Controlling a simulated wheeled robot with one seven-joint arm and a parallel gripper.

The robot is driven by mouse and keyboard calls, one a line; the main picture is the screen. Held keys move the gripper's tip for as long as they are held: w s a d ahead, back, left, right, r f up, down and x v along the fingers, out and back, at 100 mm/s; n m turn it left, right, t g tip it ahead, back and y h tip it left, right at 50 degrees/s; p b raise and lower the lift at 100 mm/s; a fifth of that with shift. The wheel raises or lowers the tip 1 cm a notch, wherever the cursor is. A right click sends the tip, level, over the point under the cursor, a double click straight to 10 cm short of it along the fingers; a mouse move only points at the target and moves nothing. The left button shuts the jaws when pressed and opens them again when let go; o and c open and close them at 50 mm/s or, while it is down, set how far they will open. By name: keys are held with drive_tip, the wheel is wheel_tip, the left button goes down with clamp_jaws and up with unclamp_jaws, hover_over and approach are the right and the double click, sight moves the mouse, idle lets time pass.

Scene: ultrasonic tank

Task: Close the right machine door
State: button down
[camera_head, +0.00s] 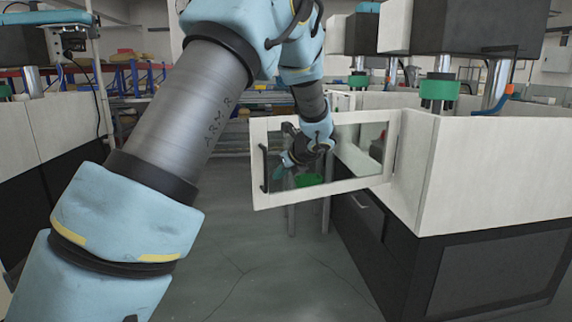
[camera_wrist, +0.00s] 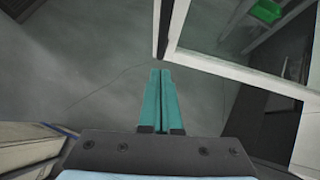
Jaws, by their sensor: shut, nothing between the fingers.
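The right machine (camera_head: 480,170) has a white-framed door (camera_head: 375,182) with a clear window. The door stands open, swung out to the left from its hinge side. Its dark handle (camera_head: 264,168) is upright on the free edge. My gripper (camera_head: 284,162) overlaps the door's window in the head view, just right of the handle. In the wrist view, the closed teal fingers (camera_wrist: 160,78) hold nothing. The handle (camera_wrist: 157,30) and the door frame (camera_wrist: 235,68) lie just beyond and right of the fingertips. I cannot tell whether the fingers touch the door.
Grey floor (camera_head: 240,270) is clear in front of and below the door. Another white and dark machine (camera_head: 50,130) stands at the left. Shelves with blue and red parts (camera_head: 140,75) stand at the back. A green item (camera_wrist: 267,10) shows through the door window.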

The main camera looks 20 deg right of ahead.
sight(266, 176)
drive_tip(key=shift+w+a+f+p, duration=0.15)
drive_tip(key=shift+w+a+p, duration=0.1)
drive_tip(key=shift+w, duration=0.55)
drive_tip(key=shift+w+a+f+p, duration=0.1)
drive_tip(key=shift+w+a+p, duration=0.15)
drive_tip(key=shift+w, duration=0.5)
drive_tip(key=shift+w+a+f+p, duration=0.15)
drive_tip(key=shift+w+a+p, duration=0.1)
drive_tip(key=shift+w, duration=0.55)
